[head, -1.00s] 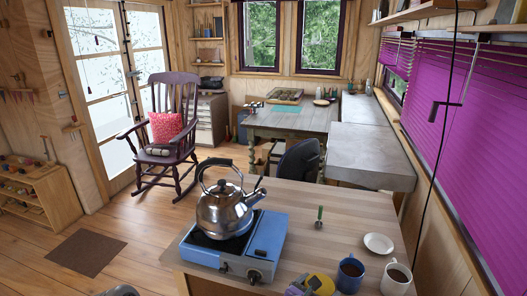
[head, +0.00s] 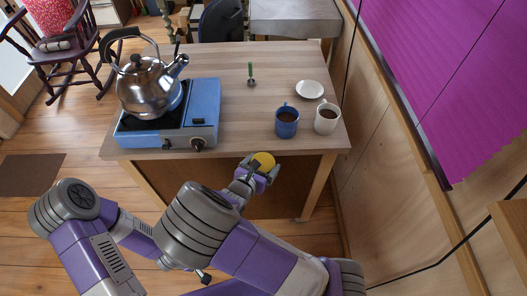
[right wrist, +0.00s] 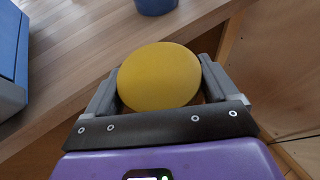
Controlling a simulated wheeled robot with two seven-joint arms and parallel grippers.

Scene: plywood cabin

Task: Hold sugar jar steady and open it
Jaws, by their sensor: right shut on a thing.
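The yellow round top of what looks like the sugar jar (head: 263,160) shows in the head view, just off the table's front edge. My right gripper (head: 259,171) is shut on it. In the right wrist view the smooth yellow disc (right wrist: 160,76) sits between the two grey fingers of the right gripper (right wrist: 158,88), one on each side. The body below the yellow top is mostly hidden, so I cannot tell whether this is a lid alone or the whole jar. My left gripper does not show.
The wooden table (head: 225,95) holds a blue stove (head: 205,115) with a steel kettle (head: 148,88), a green-handled scoop (head: 251,75), a white saucer (head: 309,90), a blue mug (head: 286,122) and a white mug (head: 326,119). The table's middle is clear.

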